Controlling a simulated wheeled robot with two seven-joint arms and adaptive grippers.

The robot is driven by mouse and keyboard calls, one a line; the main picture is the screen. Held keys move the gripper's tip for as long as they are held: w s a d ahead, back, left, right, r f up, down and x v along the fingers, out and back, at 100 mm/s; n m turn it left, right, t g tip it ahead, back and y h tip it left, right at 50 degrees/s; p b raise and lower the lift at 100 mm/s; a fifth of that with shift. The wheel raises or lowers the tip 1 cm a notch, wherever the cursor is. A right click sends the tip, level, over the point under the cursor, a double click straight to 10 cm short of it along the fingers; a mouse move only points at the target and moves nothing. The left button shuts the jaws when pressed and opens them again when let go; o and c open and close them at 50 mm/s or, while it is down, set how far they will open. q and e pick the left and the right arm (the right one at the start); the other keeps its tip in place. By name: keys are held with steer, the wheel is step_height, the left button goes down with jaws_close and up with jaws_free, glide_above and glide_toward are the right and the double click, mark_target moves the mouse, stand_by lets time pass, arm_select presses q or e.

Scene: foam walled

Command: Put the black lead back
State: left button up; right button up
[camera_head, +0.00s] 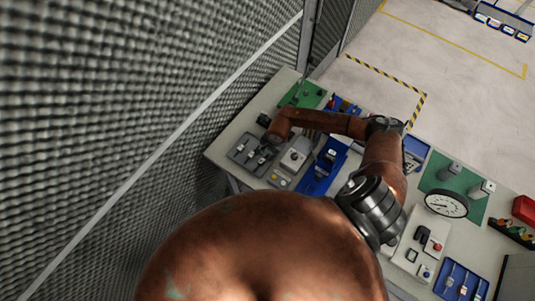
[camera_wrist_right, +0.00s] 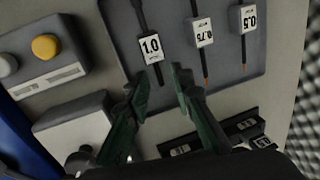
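A grey tray (camera_wrist_right: 215,80) in the right wrist view holds three leads, each with a white label. The lead marked 1.0 (camera_wrist_right: 150,48) has a black lower end; the 0.75 lead (camera_wrist_right: 202,32) and 0.5 lead (camera_wrist_right: 242,18) have copper-coloured lower ends. My right gripper (camera_wrist_right: 160,88) is open, its green fingers on either side of the black lower end of the 1.0 lead, with gaps visible. I cannot tell their height above it. The tray also shows in the head view (camera_head: 235,153), beside my right arm's end. My left gripper is out of view.
A grey box with a yellow button (camera_wrist_right: 45,46) stands left of the tray. Black holders (camera_wrist_right: 240,122) lie below it. A foam wall (camera_head: 120,120) rises close beside the bench. A blue tray (camera_head: 318,180) and a dial clock (camera_head: 446,204) stand farther right.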

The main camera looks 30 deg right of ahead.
steer(key=shift+r+p, duration=0.4)
steer(key=shift+p, duration=0.05)
steer(key=a+b+v, duration=0.1)
steer(key=b+v, duration=0.2)
steer(key=v, duration=0.9)
steer(key=shift+d, duration=0.45)
